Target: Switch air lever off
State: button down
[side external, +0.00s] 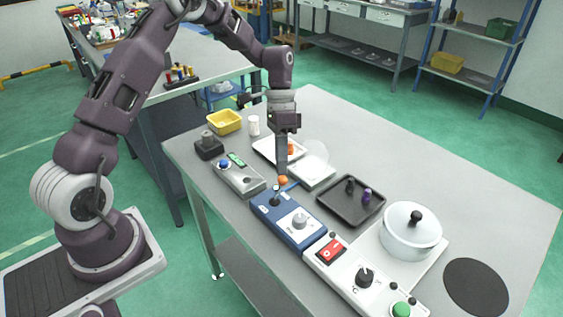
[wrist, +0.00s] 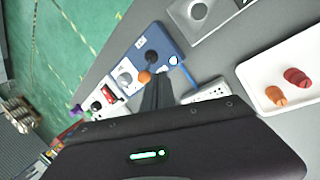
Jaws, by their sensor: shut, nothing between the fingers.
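The air lever is a thin lever with an orange ball knob (side external: 283,180) rising from a black base on a blue box (side external: 290,223), which also carries a grey dial (side external: 300,219). The lever leans toward the back of the table. In the wrist view the orange knob (wrist: 145,77) is just beside my fingertips and the blue box (wrist: 172,48) lies beyond. My gripper (side external: 281,175) is shut and empty, pointing down at the knob. I cannot tell whether the fingertips touch it.
A grey box with a blue button (side external: 238,176) is left of the blue box. A white panel with a red switch (side external: 331,248) is in front. A black tray (side external: 329,206) and a white pot (side external: 410,236) stand to the right. A white tray (wrist: 262,95) holds red and orange pieces.

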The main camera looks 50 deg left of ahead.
jog(key=shift+s, duration=0.1)
jog(key=shift+s+r+t, duration=0.15)
jog(key=shift+s+t, duration=0.05)
jog(key=shift+t, duration=0.2)
